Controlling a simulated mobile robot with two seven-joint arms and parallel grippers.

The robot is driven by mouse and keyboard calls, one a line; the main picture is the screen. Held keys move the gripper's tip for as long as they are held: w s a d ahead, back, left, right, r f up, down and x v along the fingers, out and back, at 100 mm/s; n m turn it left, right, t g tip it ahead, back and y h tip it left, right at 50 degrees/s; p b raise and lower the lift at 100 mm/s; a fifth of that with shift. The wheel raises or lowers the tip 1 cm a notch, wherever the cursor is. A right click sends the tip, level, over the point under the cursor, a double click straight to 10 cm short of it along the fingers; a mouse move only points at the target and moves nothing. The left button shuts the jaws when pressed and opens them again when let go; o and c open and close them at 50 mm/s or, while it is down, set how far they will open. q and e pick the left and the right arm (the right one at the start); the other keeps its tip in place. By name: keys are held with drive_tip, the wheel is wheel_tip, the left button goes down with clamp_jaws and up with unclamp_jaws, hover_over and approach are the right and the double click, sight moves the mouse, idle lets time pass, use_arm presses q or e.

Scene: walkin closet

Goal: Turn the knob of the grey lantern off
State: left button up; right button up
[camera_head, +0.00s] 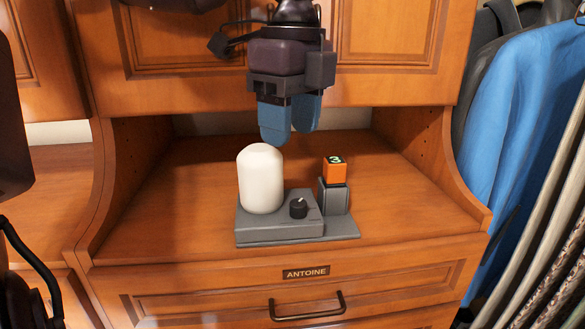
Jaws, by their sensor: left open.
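The grey lantern (281,229) stands on the wooden cabinet shelf, with a white rounded shade (261,179) on the left of its base. Its small black knob (298,208) sits on top of the base, to the right of the shade, and has a light pointer mark. My left gripper (290,139) points down above and behind the lantern in the picture, with blue fingers and nothing between them. It is open and apart from the knob. My right gripper is not in view.
An orange block marked 3 (335,169) sits on a grey stand (334,197) right of the knob. The cabinet (400,210) has curved side walls and a drawer labelled ANTOINE (306,272) below. Clothes (520,130) hang at the right. The shelf's right side is clear.

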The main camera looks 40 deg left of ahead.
sight(299, 203)
use_arm(q)
drive_tip(key=f, duration=0.2)
drive_tip(key=d+f, duration=0.1)
drive_tip(key=shift+w+f+m+b, duration=0.2)
drive_tip(key=shift+f+m+b, duration=0.1)
drive_tip(key=shift+f+m, duration=0.1)
wheel_tip(299, 203, down, 6)
drive_tip(key=shift+w+a+f+b, duration=0.1)
drive_tip(key=shift+w+f+b, duration=0.05)
drive_tip(key=shift+b, duration=0.35)
drive_tip(key=shift+f, duration=0.55)
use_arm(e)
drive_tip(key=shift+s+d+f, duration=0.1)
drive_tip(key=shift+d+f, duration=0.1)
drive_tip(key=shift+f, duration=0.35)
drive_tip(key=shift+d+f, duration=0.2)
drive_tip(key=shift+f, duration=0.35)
use_arm(q)
drive_tip(key=shift+c, duration=0.2)
